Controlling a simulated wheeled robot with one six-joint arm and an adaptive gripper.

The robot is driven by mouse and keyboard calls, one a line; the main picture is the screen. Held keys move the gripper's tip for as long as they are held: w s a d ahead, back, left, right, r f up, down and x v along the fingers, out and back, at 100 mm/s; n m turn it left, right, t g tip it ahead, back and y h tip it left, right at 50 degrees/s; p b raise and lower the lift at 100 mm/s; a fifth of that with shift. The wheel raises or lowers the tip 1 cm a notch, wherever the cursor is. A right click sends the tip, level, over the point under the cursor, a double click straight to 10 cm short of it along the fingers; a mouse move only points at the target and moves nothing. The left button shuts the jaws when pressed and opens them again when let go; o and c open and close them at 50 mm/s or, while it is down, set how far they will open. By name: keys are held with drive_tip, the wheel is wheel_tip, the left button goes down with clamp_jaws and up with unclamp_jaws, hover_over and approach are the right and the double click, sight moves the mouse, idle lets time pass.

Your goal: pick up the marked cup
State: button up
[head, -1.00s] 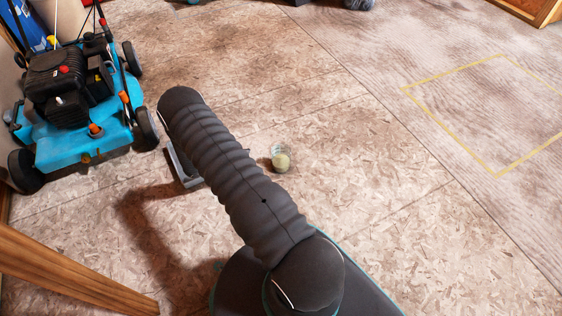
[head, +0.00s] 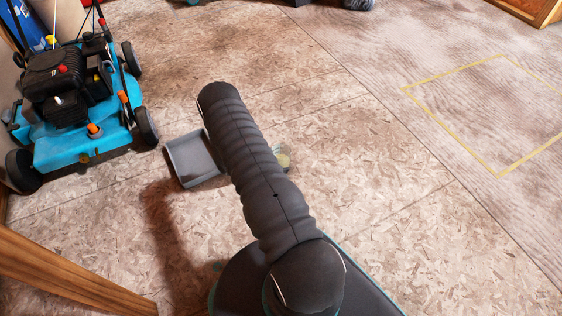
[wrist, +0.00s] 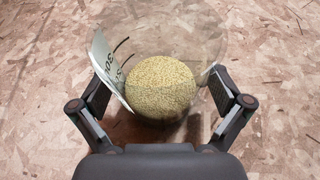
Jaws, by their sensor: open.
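The marked cup (wrist: 160,45) is clear, with dark print on a white patch on its left side and pale yellow-green grains inside. In the wrist view it stands on the floor, with my gripper's fingers (wrist: 160,88) spread open at its left and right sides. I cannot tell whether either finger touches it. In the head view the cup (head: 284,157) is partly hidden behind my arm, and my gripper is hidden.
A grey open tray (head: 176,160) lies on the floor left of my arm. A blue mower (head: 75,140) stands at the left. A wooden beam (head: 70,272) crosses the lower left. A yellow taped outline (head: 450,76) marks clear floor at the right.

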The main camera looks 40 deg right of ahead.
drive_tip(key=shift+d+f, duration=0.1)
drive_tip(key=shift+d, duration=0.1)
drive_tip(key=c, duration=1.3)
drive_tip(key=shift+r, duration=0.2)
